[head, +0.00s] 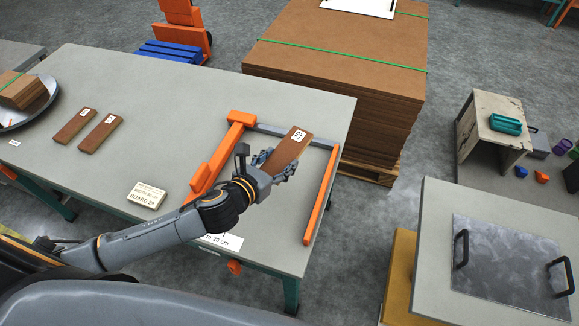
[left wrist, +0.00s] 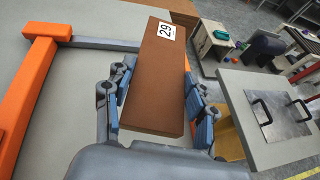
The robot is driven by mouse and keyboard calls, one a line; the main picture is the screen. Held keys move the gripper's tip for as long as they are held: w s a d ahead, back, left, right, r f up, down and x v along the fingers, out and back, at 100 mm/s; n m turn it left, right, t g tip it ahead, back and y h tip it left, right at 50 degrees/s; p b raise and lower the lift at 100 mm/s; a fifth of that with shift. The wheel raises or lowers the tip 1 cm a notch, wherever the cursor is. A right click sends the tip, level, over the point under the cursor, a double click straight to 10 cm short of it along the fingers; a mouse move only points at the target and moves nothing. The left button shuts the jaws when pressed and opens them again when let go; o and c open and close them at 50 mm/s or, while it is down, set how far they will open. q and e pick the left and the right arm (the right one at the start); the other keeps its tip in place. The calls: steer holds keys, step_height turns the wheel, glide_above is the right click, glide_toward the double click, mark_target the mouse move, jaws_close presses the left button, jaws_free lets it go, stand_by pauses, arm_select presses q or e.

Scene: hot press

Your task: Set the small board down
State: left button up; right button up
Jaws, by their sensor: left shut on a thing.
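The small brown board (head: 287,151) has a white label reading 29 at its far end. My left gripper (head: 273,168) is shut on its near part, and the board also shows between the blue-padded fingers in the left wrist view (left wrist: 155,85). The left wrist gripper (left wrist: 160,105) has fingers on both long sides of the board. In the head view, the board appears over the space between the orange bars of a clamp-like frame (head: 321,195) on the grey table (head: 120,150). I cannot tell how high it is above the table. My right gripper is not in view.
Two similar small boards (head: 76,125) lie at the table's left, near a round metal pan (head: 40,112) holding brown blocks. A card marked BOARD (head: 147,195) lies left of the frame. A tall brown sheet stack (head: 340,70) stands behind; a handled metal plate (head: 510,265) lies on the right table.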

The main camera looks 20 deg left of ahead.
mark_target(277, 198)
arm_select(q)
steer(key=f+p, duration=0.1)
steer(key=s+f+m+h+p, duration=0.1)
steer(key=f, duration=0.1)
steer(key=shift+a+g, duration=0.15)
steer(key=shift+g, duration=0.25)
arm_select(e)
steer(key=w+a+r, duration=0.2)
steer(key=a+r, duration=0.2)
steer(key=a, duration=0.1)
arm_select(q)
steer(key=f, duration=0.1)
steer(key=s+f+h, duration=0.1)
steer(key=shift+a+f+m, duration=0.2)
steer(key=shift+f+m, duration=0.1)
step_height(277, 198, down, 4)
steer(key=b, duration=0.5)
steer(key=shift+d+f, duration=0.15)
steer(key=shift+f, duration=0.1)
steer(key=shift+f+b, duration=0.65)
steer(key=shift+b, duration=0.1)
steer(key=shift+f, duration=0.1)
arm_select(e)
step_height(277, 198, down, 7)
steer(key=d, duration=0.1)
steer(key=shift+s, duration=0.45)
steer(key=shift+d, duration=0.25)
